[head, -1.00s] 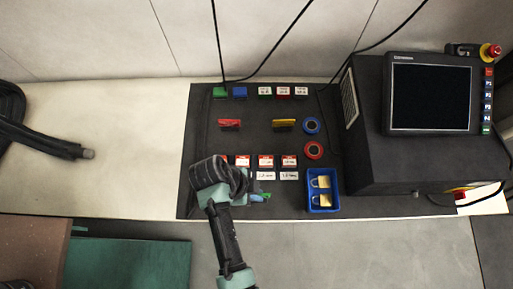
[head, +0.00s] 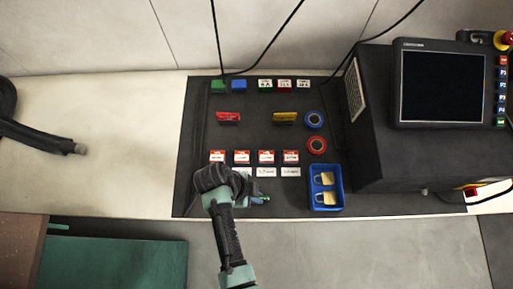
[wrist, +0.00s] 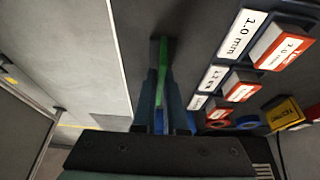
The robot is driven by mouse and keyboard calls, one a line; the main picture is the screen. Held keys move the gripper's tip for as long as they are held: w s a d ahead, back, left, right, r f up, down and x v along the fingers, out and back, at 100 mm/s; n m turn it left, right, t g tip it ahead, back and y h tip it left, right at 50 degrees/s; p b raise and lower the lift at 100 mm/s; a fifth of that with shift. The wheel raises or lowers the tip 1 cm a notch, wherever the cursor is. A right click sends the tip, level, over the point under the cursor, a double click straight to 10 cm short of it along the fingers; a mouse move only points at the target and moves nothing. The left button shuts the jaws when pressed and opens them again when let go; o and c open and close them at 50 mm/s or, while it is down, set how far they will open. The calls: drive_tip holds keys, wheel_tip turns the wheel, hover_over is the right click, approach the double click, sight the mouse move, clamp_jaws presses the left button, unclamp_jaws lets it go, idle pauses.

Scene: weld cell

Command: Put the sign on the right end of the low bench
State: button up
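A red sign (head: 228,117) and a yellow sign (head: 284,118) stand on the dark mat of the worktop; which one the task means is unclear. The yellow one also shows at the right of the wrist view (wrist: 284,113). My gripper (head: 258,200) is low over the front of the mat, in front of the white labels. In the wrist view its fingers (wrist: 162,95) point away close together, with narrow green and blue shapes between them; whether these are held is unclear. A teal surface (head: 115,262), perhaps the low bench, is at lower left.
Red-and-white boxes (head: 242,157) stand in a row beside my gripper. A blue bin (head: 325,203) with yellow padlocks is to its right. A dark machine with a screen (head: 440,88) fills the right. The pale worktop (head: 120,160) at left is mostly clear.

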drive_tip(key=o, duration=0.4)
